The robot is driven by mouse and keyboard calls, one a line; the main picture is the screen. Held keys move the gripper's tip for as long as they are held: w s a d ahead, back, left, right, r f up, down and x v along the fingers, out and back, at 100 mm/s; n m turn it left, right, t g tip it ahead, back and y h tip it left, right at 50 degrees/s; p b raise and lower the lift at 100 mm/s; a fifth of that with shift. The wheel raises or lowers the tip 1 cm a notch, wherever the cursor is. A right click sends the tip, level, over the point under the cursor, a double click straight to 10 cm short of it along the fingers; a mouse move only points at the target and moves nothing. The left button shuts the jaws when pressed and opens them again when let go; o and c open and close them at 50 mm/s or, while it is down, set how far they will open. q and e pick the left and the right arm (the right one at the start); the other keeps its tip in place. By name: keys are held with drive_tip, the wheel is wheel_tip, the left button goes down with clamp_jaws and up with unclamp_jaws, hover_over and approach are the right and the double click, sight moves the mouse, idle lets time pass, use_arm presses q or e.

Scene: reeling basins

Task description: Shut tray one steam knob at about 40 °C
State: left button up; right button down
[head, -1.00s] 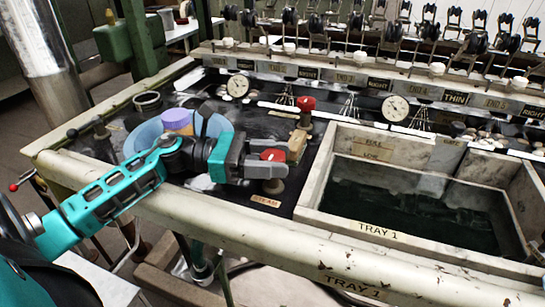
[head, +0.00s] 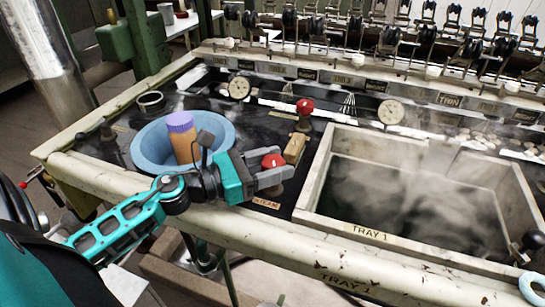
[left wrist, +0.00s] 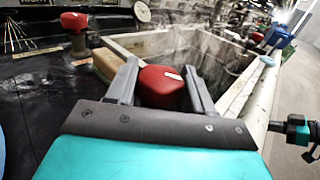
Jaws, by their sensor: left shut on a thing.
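The red steam knob (head: 273,161) stands on the black deck by the STEAM label (head: 266,203), left of the tray. My left gripper (head: 277,177) is shut on this knob. In the left wrist view the red knob (left wrist: 161,86) sits between the two fingers, with a pale mark on its top. Tray 1 (head: 367,233) is a pale stone-like basin of dark water, with steam over it. Two round dial gauges, left (head: 239,87) and right (head: 391,112), stand behind; their readings are too small to tell.
A second red knob (head: 305,107) stands behind the gripped one, with a tan block (head: 295,148) between. A blue bowl (head: 147,150) holding a purple-topped brown container (head: 181,122) is left of the gripper. Reeling fittings line the back.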

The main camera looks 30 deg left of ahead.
use_arm(q)
drive_tip(key=shift+y, duration=0.3)
drive_tip(key=o, duration=1)
drive_tip(key=shift+c, duration=0.2)
drive_tip(key=b+v, duration=0.1)
drive_tip(key=v, duration=0.5)
drive_tip(key=b+v, duration=0.1)
drive_tip(key=v, duration=0.6)
drive_tip(key=shift+f, duration=0.25)
